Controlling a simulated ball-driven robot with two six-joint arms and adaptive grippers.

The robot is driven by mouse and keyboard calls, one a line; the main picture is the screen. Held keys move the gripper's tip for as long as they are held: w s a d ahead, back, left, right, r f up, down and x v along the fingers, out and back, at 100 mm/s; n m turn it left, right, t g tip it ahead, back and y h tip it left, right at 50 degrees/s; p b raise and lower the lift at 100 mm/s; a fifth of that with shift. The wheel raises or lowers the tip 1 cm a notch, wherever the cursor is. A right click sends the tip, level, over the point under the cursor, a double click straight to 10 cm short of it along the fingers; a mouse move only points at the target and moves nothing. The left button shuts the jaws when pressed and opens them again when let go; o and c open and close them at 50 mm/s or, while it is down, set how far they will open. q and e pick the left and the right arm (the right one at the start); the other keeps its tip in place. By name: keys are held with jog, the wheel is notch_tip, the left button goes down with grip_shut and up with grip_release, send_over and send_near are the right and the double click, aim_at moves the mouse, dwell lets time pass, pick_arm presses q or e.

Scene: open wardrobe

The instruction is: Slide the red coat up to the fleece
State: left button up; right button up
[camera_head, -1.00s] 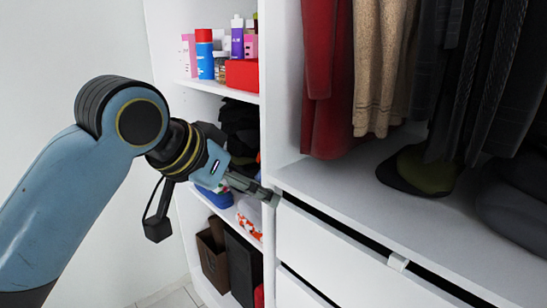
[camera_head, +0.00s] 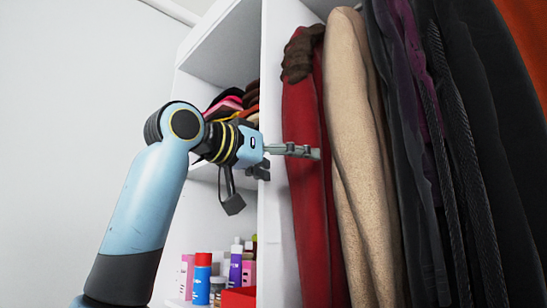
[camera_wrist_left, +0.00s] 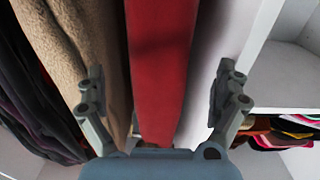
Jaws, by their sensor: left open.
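The red coat (camera_head: 305,190) hangs at the left end of the wardrobe's hanging bay, with a dark brown furry piece at its top. A beige, woolly-looking garment (camera_head: 355,140), seemingly the fleece, hangs just to its right in the head view. My left gripper (camera_head: 292,160) is open in front of the red coat at mid-height. In the left wrist view the red coat (camera_wrist_left: 162,60) lies between the spread fingers of my gripper (camera_wrist_left: 160,100). One finger overlaps the beige garment (camera_wrist_left: 75,50); the other is before the white panel. Contact cannot be told. My right gripper is not in view.
A white upright panel (camera_head: 271,210) stands between the hanging bay and the shelves on the left. Dark garments (camera_head: 465,150) and an orange one (camera_head: 525,40) hang further right. Bottles (camera_head: 202,280) and folded clothes (camera_head: 232,103) fill the shelves.

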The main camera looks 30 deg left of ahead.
aim_at(298, 164)
pick_arm(q)
jog(key=p+x, duration=0.1)
jog(key=x, duration=0.5)
jog(key=shift+w+r, duration=0.1)
jog(key=shift+w+d+p, duration=0.25)
jog(key=shift+w+p, duration=0.1)
jog(key=shift+w, duration=0.3)
jog(key=c, duration=1.6)
jog(key=shift+s+d, duration=0.15)
jog(key=shift+d, duration=0.2)
